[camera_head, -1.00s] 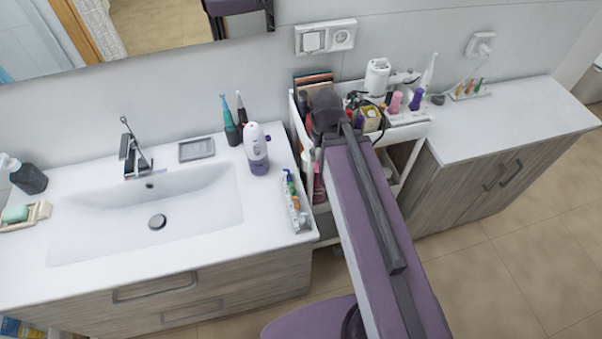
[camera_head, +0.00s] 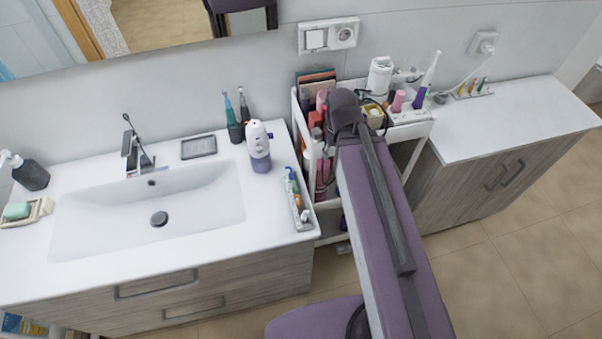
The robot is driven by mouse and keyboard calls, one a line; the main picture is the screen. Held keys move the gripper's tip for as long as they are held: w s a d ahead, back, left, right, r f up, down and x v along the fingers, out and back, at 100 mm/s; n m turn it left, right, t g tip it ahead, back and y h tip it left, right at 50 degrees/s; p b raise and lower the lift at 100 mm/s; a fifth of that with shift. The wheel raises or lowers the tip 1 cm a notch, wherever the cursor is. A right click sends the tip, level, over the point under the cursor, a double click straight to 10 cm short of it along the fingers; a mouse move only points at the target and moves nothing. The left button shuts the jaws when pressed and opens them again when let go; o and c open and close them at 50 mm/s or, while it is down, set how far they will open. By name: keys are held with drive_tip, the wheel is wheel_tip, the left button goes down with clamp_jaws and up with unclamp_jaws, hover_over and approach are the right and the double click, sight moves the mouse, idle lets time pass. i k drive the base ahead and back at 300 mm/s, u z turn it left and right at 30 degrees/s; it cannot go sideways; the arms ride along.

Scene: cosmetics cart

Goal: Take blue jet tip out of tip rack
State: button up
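A small white rack (camera_head: 474,93) with several thin coloured tips lies on the right counter near the wall. It looks like the tip rack. Orange and green tips show in it, but the tips are too small for me to make out a blue one. My purple and dark arm rises from the bottom centre toward the cart. Its dark far joint is in front of the cart, left of the rack. My gripper is not visible; the arm's end is hidden beyond that joint.
A white cart (camera_head: 411,129) crowded with bottles, a white device (camera_head: 380,76) and cables stands between the two counters. A white toothbrush-like handle (camera_head: 431,70) stands upright left of the rack. A cable hangs from the wall socket (camera_head: 483,43). The right counter (camera_head: 520,115) is clear in front.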

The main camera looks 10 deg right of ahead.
sight(291, 174)
drive_tip(key=z, duration=0.1)
drive_tip(key=k, duration=0.9)
drive_tip(key=u, duration=0.9)
